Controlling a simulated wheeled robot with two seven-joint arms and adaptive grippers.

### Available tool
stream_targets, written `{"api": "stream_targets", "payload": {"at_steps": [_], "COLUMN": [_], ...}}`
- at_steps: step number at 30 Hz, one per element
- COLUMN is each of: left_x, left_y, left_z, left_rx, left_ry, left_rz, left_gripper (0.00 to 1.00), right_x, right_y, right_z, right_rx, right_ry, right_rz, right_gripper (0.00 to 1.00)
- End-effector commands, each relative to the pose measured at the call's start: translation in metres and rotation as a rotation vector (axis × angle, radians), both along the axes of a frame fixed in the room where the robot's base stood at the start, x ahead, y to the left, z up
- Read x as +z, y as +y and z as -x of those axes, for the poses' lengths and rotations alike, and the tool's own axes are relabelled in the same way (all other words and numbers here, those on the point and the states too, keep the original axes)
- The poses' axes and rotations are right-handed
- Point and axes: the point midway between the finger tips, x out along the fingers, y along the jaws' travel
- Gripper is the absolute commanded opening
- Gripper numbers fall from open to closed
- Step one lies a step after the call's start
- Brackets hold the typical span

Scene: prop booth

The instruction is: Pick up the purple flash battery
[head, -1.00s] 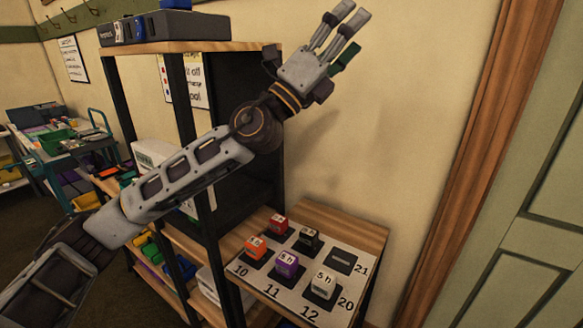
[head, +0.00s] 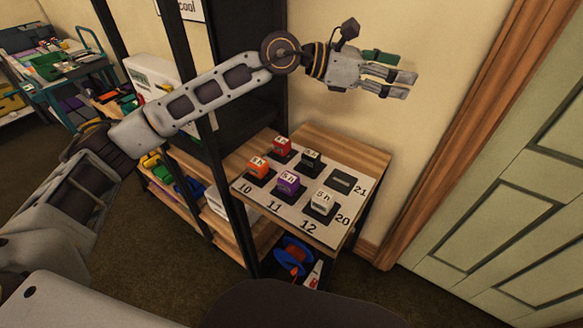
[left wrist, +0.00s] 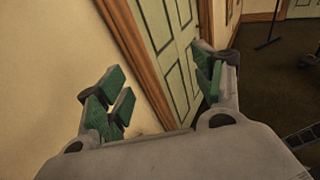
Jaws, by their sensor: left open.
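The purple flash battery (head: 288,183) stands upright on a dark pad of the numbered board (head: 335,228), by the number 11, with a label on its top. My left gripper (head: 400,82) is raised above and beyond the board, near the wall, with its fingers pointing right. It is open and empty. In the left wrist view the green-padded fingers (left wrist: 157,95) are spread apart, with wall and door between them and no battery in sight. My right gripper does not show.
An orange battery (head: 258,167), a red one (head: 281,147), a black one (head: 310,160) and a white one (head: 322,201) stand close around the purple one. A black shelf post (head: 215,160) rises left of the board. A green door (head: 500,200) is at right.

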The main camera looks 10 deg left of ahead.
Motion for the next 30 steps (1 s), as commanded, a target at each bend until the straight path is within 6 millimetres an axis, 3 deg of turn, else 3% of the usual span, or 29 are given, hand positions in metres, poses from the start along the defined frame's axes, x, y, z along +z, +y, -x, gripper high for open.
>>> {"api": "stream_targets", "payload": {"at_steps": [6,16,23,30], "left_x": [-0.051,-0.115,-0.149,-0.175], "left_y": [0.014,0.054,0.092,0.135], "left_z": [-0.004,-0.008,-0.007,0.000], "left_rx": [-0.028,-0.079,-0.126,-0.192], "left_ry": [-0.042,-0.089,-0.099,-0.093], "left_rz": [-0.231,-0.572,-0.803,-1.034], "left_gripper": [0.68,0.68,0.68,0.68], "right_x": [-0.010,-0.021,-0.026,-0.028], "right_y": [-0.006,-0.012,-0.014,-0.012], "right_z": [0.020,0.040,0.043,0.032], "right_rx": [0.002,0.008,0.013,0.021], "right_ry": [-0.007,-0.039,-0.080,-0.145], "right_rz": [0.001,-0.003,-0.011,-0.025], "right_gripper": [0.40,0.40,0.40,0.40]}}
